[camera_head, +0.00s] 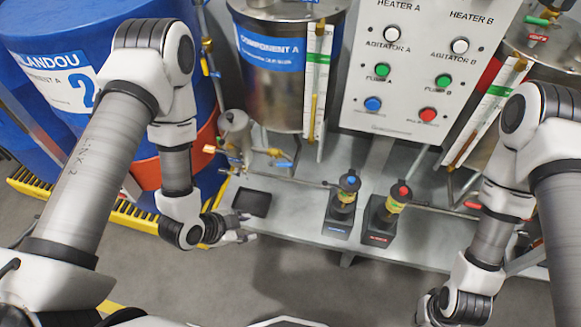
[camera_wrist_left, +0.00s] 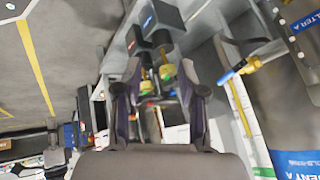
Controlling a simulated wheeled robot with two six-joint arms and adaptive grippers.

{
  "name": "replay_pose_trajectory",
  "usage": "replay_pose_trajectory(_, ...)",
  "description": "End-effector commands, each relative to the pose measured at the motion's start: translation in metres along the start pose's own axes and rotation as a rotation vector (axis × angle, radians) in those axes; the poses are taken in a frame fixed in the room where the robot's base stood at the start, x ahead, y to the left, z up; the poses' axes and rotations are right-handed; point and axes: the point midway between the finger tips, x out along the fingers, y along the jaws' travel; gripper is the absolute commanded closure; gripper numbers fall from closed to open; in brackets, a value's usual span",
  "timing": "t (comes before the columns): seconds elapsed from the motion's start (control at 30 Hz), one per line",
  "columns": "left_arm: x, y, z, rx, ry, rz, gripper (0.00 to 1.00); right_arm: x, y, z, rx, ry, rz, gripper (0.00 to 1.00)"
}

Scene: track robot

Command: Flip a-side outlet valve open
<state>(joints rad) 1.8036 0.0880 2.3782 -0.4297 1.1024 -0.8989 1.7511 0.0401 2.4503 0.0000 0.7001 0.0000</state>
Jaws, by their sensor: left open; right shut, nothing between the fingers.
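A valve with a blue handle (camera_head: 283,163) sits on the pipework below the Component A tank (camera_head: 270,80). The blue handle and its brass fitting also show right of the fingers in the left wrist view (camera_wrist_left: 230,75). My left gripper (camera_head: 246,226) is open and empty at the platform's front edge, below and left of the blue handle in the head view, apart from it. Its two fingers (camera_wrist_left: 160,82) frame the pumps in the left wrist view. My right gripper (camera_head: 428,306) is shut and empty at the bottom of the head view, partly cut off.
Two small pumps, blue-topped (camera_head: 343,203) and red-topped (camera_head: 386,212), stand on the grey platform (camera_head: 300,205). A control panel (camera_head: 410,70) rises behind. A blue drum (camera_head: 50,40) stands left, behind my left arm. A dark square tray (camera_head: 252,202) lies close to my left gripper.

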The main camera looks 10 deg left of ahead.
Motion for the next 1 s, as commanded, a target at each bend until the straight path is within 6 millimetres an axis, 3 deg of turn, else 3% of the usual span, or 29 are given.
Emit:
replay_pose_trajectory(0.03, 0.029, -0.008, 0.000, 0.097, 0.079, -0.041, 0.60, 0.037, 0.000, 0.001, 0.000, -0.002, 0.000, 1.00)
replay_pose_trajectory(0.2, 0.064, -0.047, -0.033, 0.422, 0.334, -0.223, 0.60, 0.104, 0.001, 0.000, 0.000, -0.001, 0.000, 1.00)
replay_pose_trajectory(0.4, 0.092, -0.087, -0.054, 0.692, 0.580, -0.487, 0.60, 0.208, 0.002, 0.001, 0.000, -0.001, 0.000, 1.00)
replay_pose_trajectory(0.5, 0.102, -0.101, -0.053, 0.736, 0.654, -0.577, 0.60, 0.258, 0.002, 0.001, 0.000, -0.001, 0.000, 1.00)
replay_pose_trajectory(0.6, 0.108, -0.114, -0.048, 0.751, 0.674, -0.646, 0.60, 0.294, 0.002, 0.001, 0.000, -0.002, 0.000, 1.00)
replay_pose_trajectory(0.7, 0.108, -0.121, -0.048, 0.757, 0.683, -0.686, 0.60, 0.311, 0.002, 0.001, 0.000, -0.001, 0.000, 1.00)
replay_pose_trajectory(0.87, 0.106, -0.126, -0.056, 0.766, 0.688, -0.698, 0.60, 0.313, 0.002, 0.000, 0.000, 0.000, 0.000, 1.00)
replay_pose_trajectory(1.0, 0.118, -0.131, -0.072, 0.770, 0.687, -0.696, 0.60, 0.318, 0.002, 0.000, 0.000, 0.000, 0.000, 1.00)
